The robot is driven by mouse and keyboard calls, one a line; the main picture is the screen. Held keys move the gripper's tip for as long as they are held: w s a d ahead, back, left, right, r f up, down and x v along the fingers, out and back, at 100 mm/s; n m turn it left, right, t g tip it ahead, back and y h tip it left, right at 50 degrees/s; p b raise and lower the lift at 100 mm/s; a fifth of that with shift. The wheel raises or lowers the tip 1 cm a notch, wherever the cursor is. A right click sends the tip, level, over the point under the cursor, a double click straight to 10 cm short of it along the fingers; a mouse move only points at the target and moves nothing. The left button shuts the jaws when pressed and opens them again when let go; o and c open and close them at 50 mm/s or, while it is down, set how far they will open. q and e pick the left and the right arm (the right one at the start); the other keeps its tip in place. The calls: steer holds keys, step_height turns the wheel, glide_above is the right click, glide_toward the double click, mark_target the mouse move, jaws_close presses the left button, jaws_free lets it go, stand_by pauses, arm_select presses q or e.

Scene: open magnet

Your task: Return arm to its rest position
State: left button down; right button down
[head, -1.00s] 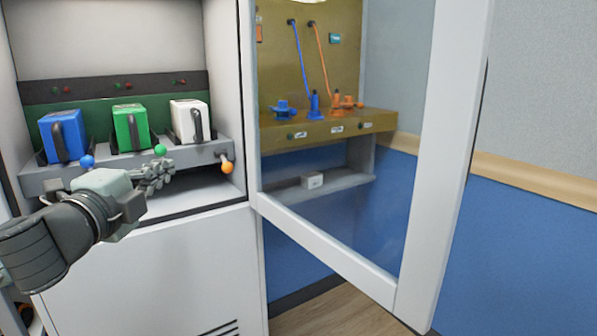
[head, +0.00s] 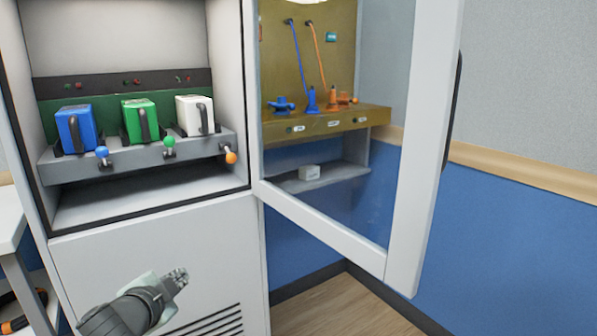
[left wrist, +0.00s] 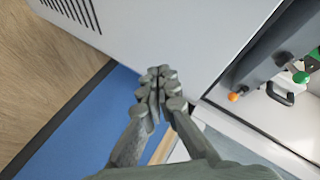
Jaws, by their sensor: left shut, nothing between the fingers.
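My left gripper (head: 178,280) is low in front of the white cabinet's lower panel (head: 150,255) in the head view, below the open compartment. In the left wrist view its fingers (left wrist: 160,90) are together and hold nothing. My right gripper is not in view. Inside the cabinet stand a blue block (head: 75,128), a green block (head: 140,120) and a white block (head: 195,115), each with a black handle. In front of them on a grey ledge are levers with a blue knob (head: 102,152), a green knob (head: 169,141) and an orange knob (head: 231,157).
The glass-paned cabinet door (head: 400,240) stands open to the right. A white table (head: 10,225) is at the left edge.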

arm_select(q)
steer(key=s+a+f+n+g, duration=0.15)
steer(key=s+f, duration=0.25)
steer(key=f, duration=0.4)
steer(key=s+f+n+g+y, duration=0.1)
steer(key=s+f+n+g, duration=0.15)
steer(key=s+f, duration=0.4)
steer(key=s+a+f+n+g, duration=0.1)
steer(key=s+f+n+g, duration=0.15)
steer(key=f, duration=0.75)
steer(key=s+f+n+g, duration=0.1)
steer(key=s+f+g, duration=0.1)
steer(key=s+f, duration=0.4)
steer(key=s+f+n+g, duration=0.1)
steer(key=s+f+n, duration=0.1)
steer(key=s+f, duration=0.4)
steer(key=s, duration=0.5)
steer(key=shift+f+g, duration=0.35)
steer(key=shift+f, duration=0.05)
